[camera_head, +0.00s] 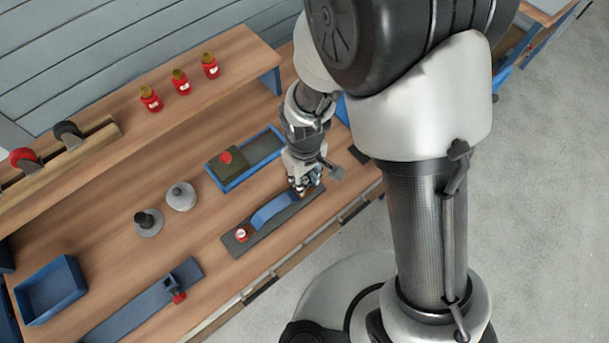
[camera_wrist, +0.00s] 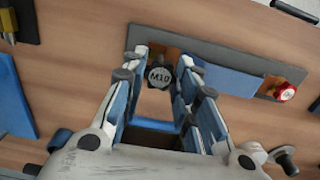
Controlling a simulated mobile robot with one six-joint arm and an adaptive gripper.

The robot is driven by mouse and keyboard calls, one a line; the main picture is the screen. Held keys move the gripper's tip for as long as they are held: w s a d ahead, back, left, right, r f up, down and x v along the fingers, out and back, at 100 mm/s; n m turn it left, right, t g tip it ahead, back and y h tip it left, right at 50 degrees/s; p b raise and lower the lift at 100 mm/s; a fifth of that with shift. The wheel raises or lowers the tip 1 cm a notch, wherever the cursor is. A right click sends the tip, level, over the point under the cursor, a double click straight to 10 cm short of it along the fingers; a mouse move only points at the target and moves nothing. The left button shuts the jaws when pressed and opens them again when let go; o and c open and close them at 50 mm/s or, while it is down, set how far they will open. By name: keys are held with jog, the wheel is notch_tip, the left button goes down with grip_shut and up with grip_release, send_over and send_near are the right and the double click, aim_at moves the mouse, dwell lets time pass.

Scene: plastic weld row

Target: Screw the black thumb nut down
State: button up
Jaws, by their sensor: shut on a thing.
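The black thumb nut (camera_wrist: 159,76), marked M10 on its top face, sits between my gripper's fingertips (camera_wrist: 160,68) in the wrist view. My gripper (camera_head: 303,188) is shut on it at the right end of the dark grey base plate (camera_head: 237,246). In the head view my fingers hide the nut. A blue bar (camera_head: 272,212) lies along the plate beside the nut and also shows in the wrist view (camera_wrist: 225,77). A red knob (camera_head: 241,234) stands at the plate's other end. How far down the nut sits cannot be told.
A blue tray (camera_head: 228,186) with a dark block and red knob lies behind the plate. A round whitish part (camera_head: 181,196) and a grey flanged post (camera_head: 147,222) stand left. An empty blue bin (camera_head: 50,290) is at far left. Three red jars stand on the shelf (camera_head: 222,66).

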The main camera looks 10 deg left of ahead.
jog(key=shift+f, duration=0.2)
jog(key=shift+f+b, duration=0.5)
jog(key=shift+b, duration=0.05)
jog(key=shift+f, duration=0.25)
jog(key=shift+f+b, duration=0.2)
jog(key=shift+b, duration=0.15)
jog(key=shift+f+b, duration=0.3)
jog(key=shift+f, duration=0.1)
dwell(0.9)
